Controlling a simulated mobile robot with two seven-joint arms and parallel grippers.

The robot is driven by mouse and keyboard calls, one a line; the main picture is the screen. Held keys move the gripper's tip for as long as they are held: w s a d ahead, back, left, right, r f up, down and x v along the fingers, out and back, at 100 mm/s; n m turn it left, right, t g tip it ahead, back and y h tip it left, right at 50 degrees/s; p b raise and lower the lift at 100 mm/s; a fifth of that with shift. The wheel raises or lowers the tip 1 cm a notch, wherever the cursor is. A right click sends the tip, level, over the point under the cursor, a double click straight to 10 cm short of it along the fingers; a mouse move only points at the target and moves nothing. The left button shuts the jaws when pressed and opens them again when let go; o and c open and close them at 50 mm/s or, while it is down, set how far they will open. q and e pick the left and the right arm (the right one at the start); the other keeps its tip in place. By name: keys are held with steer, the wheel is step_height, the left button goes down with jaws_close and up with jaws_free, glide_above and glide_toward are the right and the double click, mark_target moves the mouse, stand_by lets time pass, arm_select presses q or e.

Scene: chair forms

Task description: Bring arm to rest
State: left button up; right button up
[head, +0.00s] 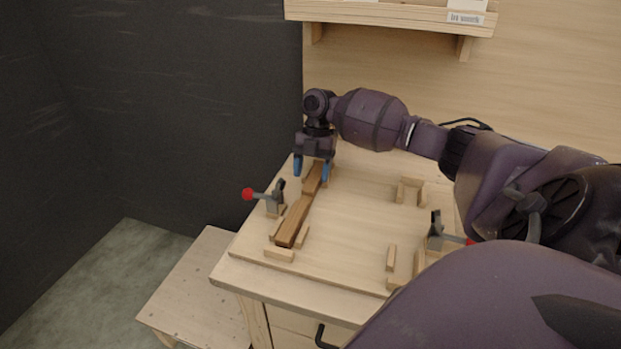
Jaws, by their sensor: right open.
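My right arm comes in from the right and reaches over the wooden workbench (345,235). Its gripper (311,174) points down with blue fingertips apart, at the far left of the bench top. A brown wooden piece (293,221) lies along the left of the bench, between small light wooden blocks. Its far part (313,178) runs up to between or just behind the fingertips; I cannot tell whether they touch it. My left gripper is not in view.
A toggle clamp with a red knob (248,194) stands left of the brown piece. Another clamp (436,228) stands at the right, partly behind my arm. Small blocks (410,190) sit at the back right. A shelf (395,14) hangs above. A lower wooden surface (190,292) is at front left.

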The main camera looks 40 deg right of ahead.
steer(key=v, duration=0.8)
